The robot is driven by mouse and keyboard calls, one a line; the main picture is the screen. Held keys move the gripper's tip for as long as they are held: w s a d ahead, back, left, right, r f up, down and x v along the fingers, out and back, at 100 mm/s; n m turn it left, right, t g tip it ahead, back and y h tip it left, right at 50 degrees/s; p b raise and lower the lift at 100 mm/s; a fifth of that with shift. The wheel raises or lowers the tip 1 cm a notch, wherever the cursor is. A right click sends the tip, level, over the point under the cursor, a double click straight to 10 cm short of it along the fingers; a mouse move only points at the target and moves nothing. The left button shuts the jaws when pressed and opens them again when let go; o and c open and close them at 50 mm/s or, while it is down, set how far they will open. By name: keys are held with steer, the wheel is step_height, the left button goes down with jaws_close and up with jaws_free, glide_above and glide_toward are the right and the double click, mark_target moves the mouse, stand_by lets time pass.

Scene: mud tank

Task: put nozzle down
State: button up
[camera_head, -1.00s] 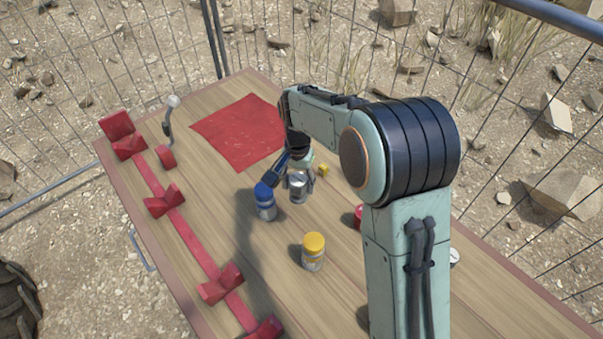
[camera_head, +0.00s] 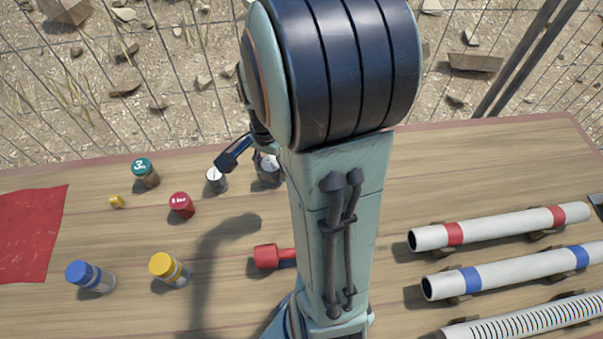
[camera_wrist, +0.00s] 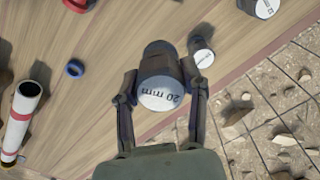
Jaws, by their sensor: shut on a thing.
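My gripper (camera_wrist: 160,82) is shut on a grey metal nozzle with a pale round end marked "20 mm" (camera_wrist: 158,98) in the wrist view. One finger is on each side of it. In the head view the nozzle (camera_head: 268,171) shows as a grey cylinder beside my arm, near the far edge of the table (camera_head: 480,170). My arm hides part of it. I cannot tell whether its base touches the table. A smaller white-topped cylinder (camera_head: 216,180) stands just left of it; it also shows close beside my right finger in the wrist view (camera_wrist: 202,57).
A red-ended object (camera_head: 268,256) lies nearer. White tubes (camera_head: 500,228) rest at right. Bare wood lies right of my arm, toward the far edge.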

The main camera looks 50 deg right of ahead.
steer(key=s+d+m, duration=0.3)
steer(key=s+m, duration=0.2)
steer(key=s, duration=0.5)
steer(key=shift+m, duration=0.3)
steer(key=w+d+f, duration=0.2)
steer(key=d+f, duration=0.1)
steer(key=w+d+f, duration=0.2)
steer(key=d+f, duration=0.1)
steer(key=d, duration=0.1)
steer(key=w+d+f, duration=0.3)
steer(key=d+f, duration=0.1)
steer(key=shift+w+d+f, duration=0.15)
steer(key=shift+f, duration=1.65)
steer(key=o, duration=1.1)
steer(key=shift+f, duration=0.15)
steer(key=shift+o, duration=0.2)
